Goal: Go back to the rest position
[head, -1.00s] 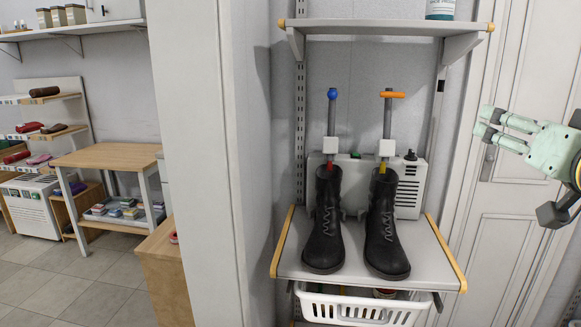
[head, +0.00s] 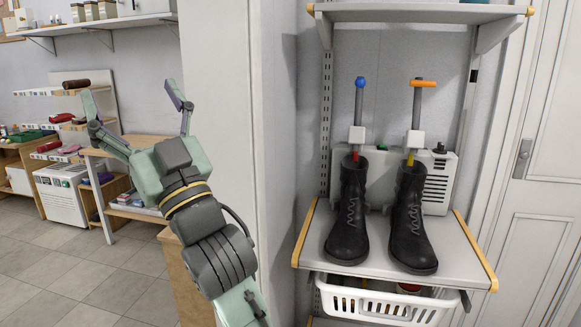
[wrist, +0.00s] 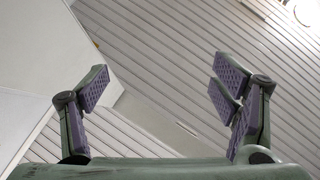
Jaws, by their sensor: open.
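My gripper (head: 138,118) is in the left half of the head view, pointing up, with its fingers spread wide apart. In the wrist view my gripper (wrist: 165,95) is open with nothing between its purple-padded fingers; the slatted ceiling (wrist: 150,60) shows beyond them. Two black boots, the left one (head: 349,220) and the right one (head: 408,225), stand upright on the grey shelf, well to the right of my gripper. A rod with a blue knob (head: 359,83) rises from the left boot, and one with an orange handle (head: 423,83) from the right boot.
A white wall column (head: 222,90) stands just right of my arm. The boot shelf (head: 330,250) has yellow edges, with a white basket (head: 380,305) beneath and an upper shelf (head: 420,13) above. A wooden table (head: 140,145) and a stocked rack are behind my gripper. Floor is open at lower left.

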